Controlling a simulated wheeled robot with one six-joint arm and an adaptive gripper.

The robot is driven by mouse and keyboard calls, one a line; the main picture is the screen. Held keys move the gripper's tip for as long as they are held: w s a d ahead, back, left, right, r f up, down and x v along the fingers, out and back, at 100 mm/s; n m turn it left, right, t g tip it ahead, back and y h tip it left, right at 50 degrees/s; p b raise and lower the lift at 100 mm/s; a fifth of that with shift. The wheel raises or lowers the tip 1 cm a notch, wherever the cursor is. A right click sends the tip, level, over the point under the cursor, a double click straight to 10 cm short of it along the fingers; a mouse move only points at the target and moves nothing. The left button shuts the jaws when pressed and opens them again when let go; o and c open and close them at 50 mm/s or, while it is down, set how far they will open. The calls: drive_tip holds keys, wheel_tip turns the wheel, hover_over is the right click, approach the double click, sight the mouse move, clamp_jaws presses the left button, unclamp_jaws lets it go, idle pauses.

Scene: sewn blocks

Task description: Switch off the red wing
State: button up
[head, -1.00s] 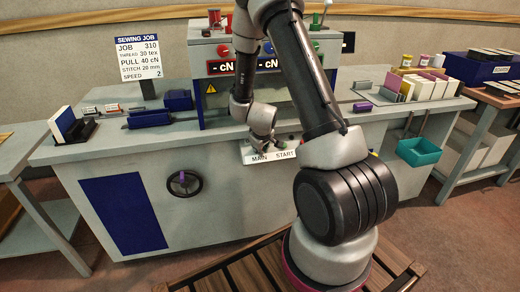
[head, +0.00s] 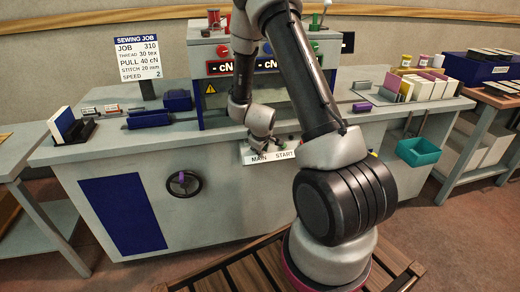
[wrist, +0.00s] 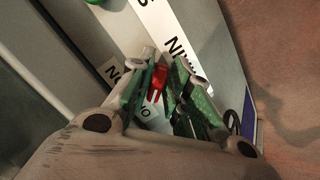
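The red wing (wrist: 157,83) is a small red switch handle on a white plate, with a letter N and an O printed beside it. It shows between my gripper's two green-padded fingers in the wrist view. My gripper (wrist: 159,76) is open around it, one finger on each side; whether a pad touches it is unclear. In the head view my gripper (head: 277,150) is low at the cabinet's front, over the plate marked MAIN and START (head: 255,160). My gripper hides the wing there.
A green button (wrist: 95,2) sits farther along the panel. A handwheel (head: 183,184) is on the cabinet front to the left, and a teal bin (head: 418,152) hangs to the right. The grey bench top (head: 90,150) is above.

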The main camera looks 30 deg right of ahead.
idle(0.3)
drive_tip(key=v, duration=1.2)
drive_tip(key=shift+w, duration=0.1)
drive_tip(key=s+a+r+m+g+y, duration=0.25)
drive_tip(key=s+a+m+y, duration=0.3)
drive_tip(key=a, duration=0.35)
drive_tip(key=s+d+r, duration=0.1)
drive_tip(key=s+r, duration=0.5)
drive_tip(key=s+d+r+h, duration=0.1)
drive_tip(key=s+d+r, duration=0.1)
drive_tip(key=s+r, duration=0.5)
drive_tip(key=s+d+r+n+t+h, duration=0.1)
drive_tip(key=s+r, duration=0.6)
drive_tip(key=shift+d+r+h, duration=0.2)
drive_tip(key=shift+d+h, duration=0.05)
drive_tip(key=shift+d, duration=0.05)
